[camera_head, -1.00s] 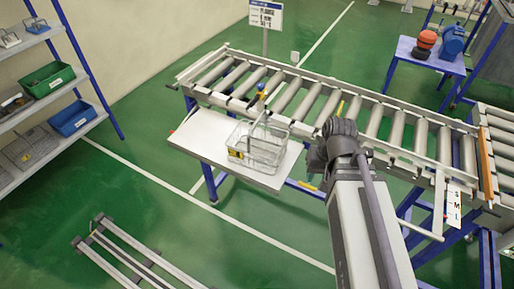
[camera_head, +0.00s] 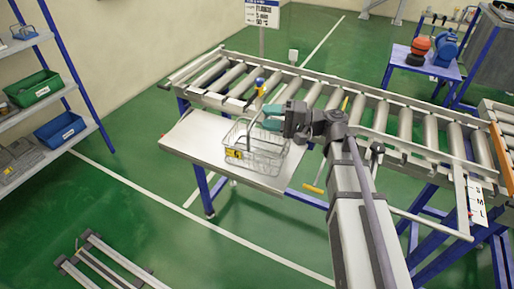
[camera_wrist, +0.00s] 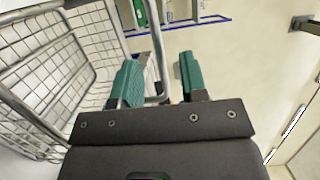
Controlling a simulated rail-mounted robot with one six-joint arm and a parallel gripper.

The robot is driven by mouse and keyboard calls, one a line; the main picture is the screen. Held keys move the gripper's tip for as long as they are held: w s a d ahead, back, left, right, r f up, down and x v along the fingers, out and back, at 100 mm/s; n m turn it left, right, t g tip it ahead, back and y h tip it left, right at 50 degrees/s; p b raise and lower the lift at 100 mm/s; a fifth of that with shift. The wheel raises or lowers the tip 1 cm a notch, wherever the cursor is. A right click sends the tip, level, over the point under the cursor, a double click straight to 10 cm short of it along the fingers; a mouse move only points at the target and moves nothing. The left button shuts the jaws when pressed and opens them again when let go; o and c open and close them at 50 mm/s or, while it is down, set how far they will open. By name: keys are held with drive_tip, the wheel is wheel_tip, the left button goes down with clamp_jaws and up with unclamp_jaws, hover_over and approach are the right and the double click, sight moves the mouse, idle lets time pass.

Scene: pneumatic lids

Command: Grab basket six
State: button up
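A wire basket (camera_head: 262,151) stands on the metal side shelf beside the roller conveyor, with a yellow label (camera_head: 235,153) on its left corner; its number is too small to read. My gripper (camera_head: 270,115) is at the basket's upper part, near its raised handle. In the wrist view, the basket (camera_wrist: 62,70) fills the left side. My two green fingers (camera_wrist: 158,80) are apart, and a metal handle bar (camera_wrist: 157,40) shows in the gap between them. I cannot tell whether the bar lies fully inside the grip. No contact shows.
The side shelf (camera_head: 190,142) has bare room left of the basket. The roller conveyor (camera_head: 325,95) runs behind it. A rack with green (camera_head: 35,88) and blue bins (camera_head: 60,128) stands at the left. A blue table (camera_head: 425,65) stands at the back right.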

drive_tip(key=a, duration=0.2)
drive_tip(key=w+a, duration=0.1)
drive_tip(key=a, duration=0.2)
drive_tip(key=shift+a, duration=0.2)
clamp_jaws()
idle(0.4)
